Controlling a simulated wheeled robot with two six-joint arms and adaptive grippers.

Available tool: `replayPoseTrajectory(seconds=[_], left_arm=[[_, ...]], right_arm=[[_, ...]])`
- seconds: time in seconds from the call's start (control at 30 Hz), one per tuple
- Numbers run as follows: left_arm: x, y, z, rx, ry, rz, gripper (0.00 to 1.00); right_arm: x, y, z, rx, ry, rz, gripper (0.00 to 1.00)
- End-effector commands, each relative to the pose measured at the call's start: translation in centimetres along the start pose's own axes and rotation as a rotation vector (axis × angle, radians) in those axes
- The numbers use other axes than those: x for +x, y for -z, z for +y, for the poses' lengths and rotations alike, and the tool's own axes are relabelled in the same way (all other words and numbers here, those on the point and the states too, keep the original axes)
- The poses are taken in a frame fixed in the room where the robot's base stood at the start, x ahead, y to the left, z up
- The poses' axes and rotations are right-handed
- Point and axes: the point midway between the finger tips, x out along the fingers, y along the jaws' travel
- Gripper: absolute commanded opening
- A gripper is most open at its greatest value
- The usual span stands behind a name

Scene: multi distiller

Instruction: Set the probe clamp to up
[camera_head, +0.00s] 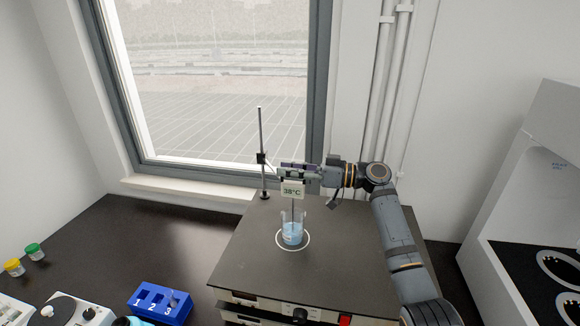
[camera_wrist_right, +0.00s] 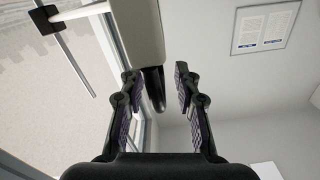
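The probe clamp's dark boss (camera_head: 262,158) sits on a thin upright metal stand rod (camera_head: 261,128) at the back of the hotplate. A pale box reading 38°C (camera_head: 292,190) hangs from it over a beaker (camera_head: 292,234) of blue liquid, with a thin probe running down. My right gripper (camera_head: 284,169) is at the box's top. In the right wrist view the pale box (camera_wrist_right: 136,38) has a black peg (camera_wrist_right: 154,92), which lies between the open fingers (camera_wrist_right: 156,76), nearer the left one, with a gap to the right. The dark boss (camera_wrist_right: 44,18) also shows there. My left gripper is out of view.
The hotplate's dark top (camera_head: 350,280) carries the beaker on a white ring. A blue numbered rack (camera_head: 160,302) is at front left, with yellow (camera_head: 13,267) and green-capped (camera_head: 34,251) vials farther left. A white cabinet (camera_head: 540,160) stands right. A window is behind.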

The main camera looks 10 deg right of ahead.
Motion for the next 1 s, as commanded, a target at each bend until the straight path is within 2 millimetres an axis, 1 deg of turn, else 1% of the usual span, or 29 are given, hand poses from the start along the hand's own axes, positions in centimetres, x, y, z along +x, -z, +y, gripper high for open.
replayPoseTrajectory(seconds=[0.1,0.33,0.77,0.87,0.97,1.0], left_arm=[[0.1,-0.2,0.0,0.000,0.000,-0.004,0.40],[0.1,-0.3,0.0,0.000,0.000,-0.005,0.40],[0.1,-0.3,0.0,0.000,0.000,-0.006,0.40],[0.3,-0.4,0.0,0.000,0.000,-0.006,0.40],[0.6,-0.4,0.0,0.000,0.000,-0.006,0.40],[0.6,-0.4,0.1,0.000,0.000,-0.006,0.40]], right_arm=[[0.0,0.0,0.0,0.000,0.000,0.000,0.32],[-0.1,0.0,0.0,0.000,0.000,0.000,0.01],[-0.1,0.1,-0.1,0.000,0.001,0.000,0.00],[0.0,1.4,-0.3,-0.004,0.002,0.001,0.00],[-0.1,4.0,-0.8,-0.008,0.002,0.003,0.00],[-0.1,5.2,-1.0,-0.007,0.001,0.004,0.00]])
